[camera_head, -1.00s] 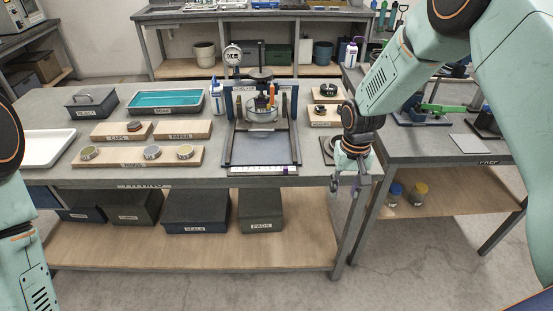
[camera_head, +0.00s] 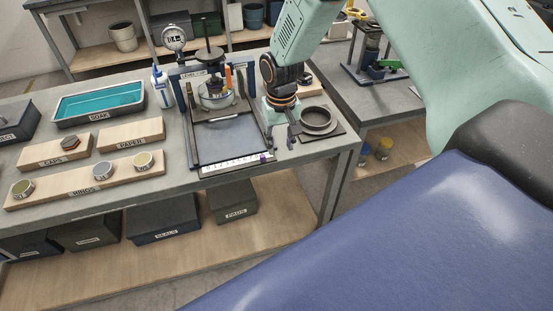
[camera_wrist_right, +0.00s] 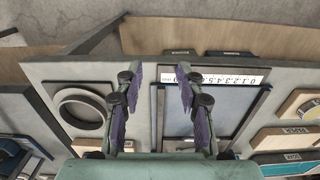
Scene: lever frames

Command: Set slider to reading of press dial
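The press (camera_head: 215,105) stands at the back of its frame on the bench. Its round white dial (camera_head: 174,38) is at its upper left; the small marking looks like 0.4 but is hard to read. My right gripper (camera_head: 291,141) hangs just right of that end. In the right wrist view it (camera_wrist_right: 160,75) is open and empty, one finger overlapping the numbered strip's end (camera_wrist_right: 225,77). My left gripper is out of view.
A dark ring on a square plate (camera_head: 318,122) sits close to the right of my right gripper. Wooden blocks with small round pieces (camera_head: 85,176) and a teal tray (camera_head: 100,101) are left of the press. The plate behind the strip is clear.

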